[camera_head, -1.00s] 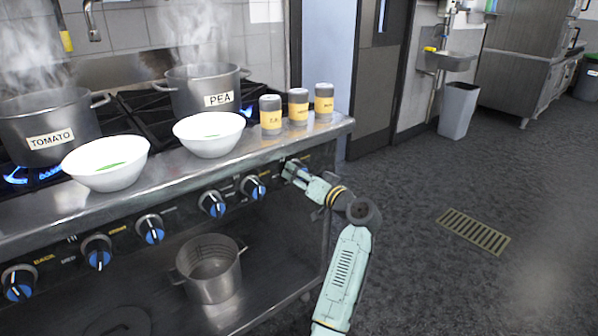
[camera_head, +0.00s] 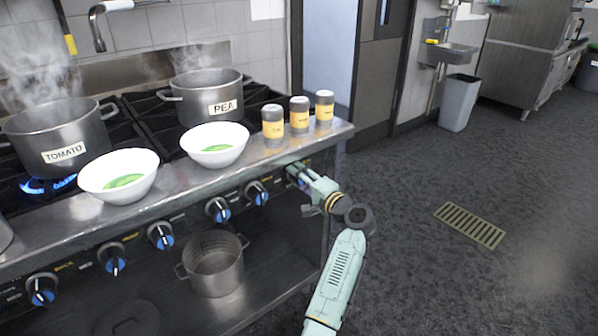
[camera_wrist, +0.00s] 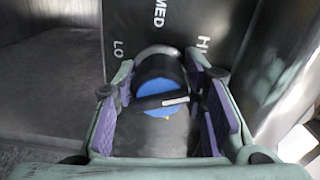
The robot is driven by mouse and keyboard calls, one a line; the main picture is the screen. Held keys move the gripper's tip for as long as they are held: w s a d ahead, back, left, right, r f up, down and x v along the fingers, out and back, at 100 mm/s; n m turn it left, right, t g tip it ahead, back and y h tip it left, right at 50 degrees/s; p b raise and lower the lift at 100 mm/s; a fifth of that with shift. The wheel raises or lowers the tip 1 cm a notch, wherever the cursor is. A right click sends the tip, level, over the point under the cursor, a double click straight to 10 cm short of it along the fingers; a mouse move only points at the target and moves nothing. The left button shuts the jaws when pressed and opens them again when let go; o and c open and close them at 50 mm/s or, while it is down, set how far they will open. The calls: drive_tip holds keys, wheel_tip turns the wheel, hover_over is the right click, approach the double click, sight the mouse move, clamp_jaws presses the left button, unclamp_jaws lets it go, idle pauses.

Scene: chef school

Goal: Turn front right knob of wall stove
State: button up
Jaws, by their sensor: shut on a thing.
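The front right knob (camera_wrist: 155,95) has a blue face and a black grip with a white line. In the wrist view the line lies nearly level, pointing right, below the LO, MED and HI marks on the dark panel. My gripper (camera_wrist: 165,78) is shut on this knob, with a purple pad on each side of it. In the head view my gripper (camera_head: 300,176) is at the right end of the wall stove's front panel (camera_head: 190,219) and hides most of the knob. No flame shows under the PEA pot (camera_head: 206,97).
More blue knobs (camera_head: 218,209) line the panel to the left. Two white bowls (camera_head: 215,146) and three shakers (camera_head: 299,115) stand on the front ledge above. A steaming TOMATO pot (camera_head: 60,140) sits over a blue flame. The floor to the right is open.

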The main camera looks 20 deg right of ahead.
drive_tip(key=shift+r+m+p, duration=0.15)
drive_tip(key=shift+m+p, duration=1.55)
drive_tip(key=shift+m, duration=0.5)
drive_tip(key=o, duration=1.2)
drive_tip(key=shift+c, duration=0.2)
drive_tip(key=v, duration=1.2)
